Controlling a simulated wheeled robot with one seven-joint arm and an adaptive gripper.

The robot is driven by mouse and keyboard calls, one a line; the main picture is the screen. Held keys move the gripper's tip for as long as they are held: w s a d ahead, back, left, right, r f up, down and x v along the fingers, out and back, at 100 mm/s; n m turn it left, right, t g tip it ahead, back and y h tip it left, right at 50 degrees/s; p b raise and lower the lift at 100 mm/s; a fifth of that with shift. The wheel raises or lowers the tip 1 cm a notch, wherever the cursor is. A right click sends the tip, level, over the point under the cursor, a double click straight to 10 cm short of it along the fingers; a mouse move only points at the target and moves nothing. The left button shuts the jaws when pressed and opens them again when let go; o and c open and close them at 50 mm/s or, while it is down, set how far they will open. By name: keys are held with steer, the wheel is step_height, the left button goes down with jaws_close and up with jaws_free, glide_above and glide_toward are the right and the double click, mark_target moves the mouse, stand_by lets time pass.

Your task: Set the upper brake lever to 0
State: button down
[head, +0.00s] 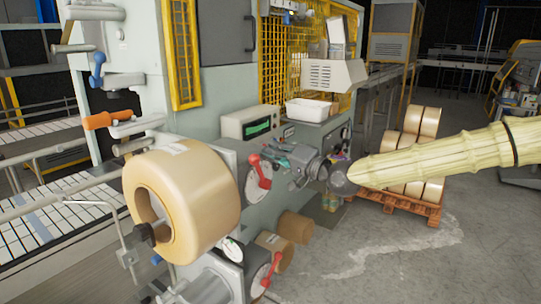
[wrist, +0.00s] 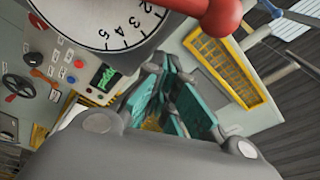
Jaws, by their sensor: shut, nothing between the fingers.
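The upper brake lever (head: 260,172) is red and sits on a round white dial on the machine's grey front, right of the big tape roll. In the wrist view the lever's red end (wrist: 215,12) is at the top, beside the dial (wrist: 85,18), whose numbers 2 to 5 show. The number the lever points at cannot be read. My gripper (head: 272,148), with teal fingers, is just right of the upper lever. In the wrist view its fingers (wrist: 160,110) are shut and empty, below the dial. I cannot tell whether they touch the lever.
A second red lever (head: 271,270) with a dial is lower down. The tape roll (head: 200,205) sticks out at left. A control box with a green display (head: 257,127) and a white bin (head: 308,110) sit above.

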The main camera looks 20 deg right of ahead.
mark_target(260, 171)
steer(key=shift+s+a+f+p, duration=0.4)
steer(key=shift+s+a, duration=0.1)
steer(key=shift+s, duration=0.15)
steer(key=shift+s+a+f+p, duration=0.35)
steer(key=shift+s+a, duration=0.1)
steer(key=shift+s, duration=0.15)
steer(key=shift+r, duration=0.1)
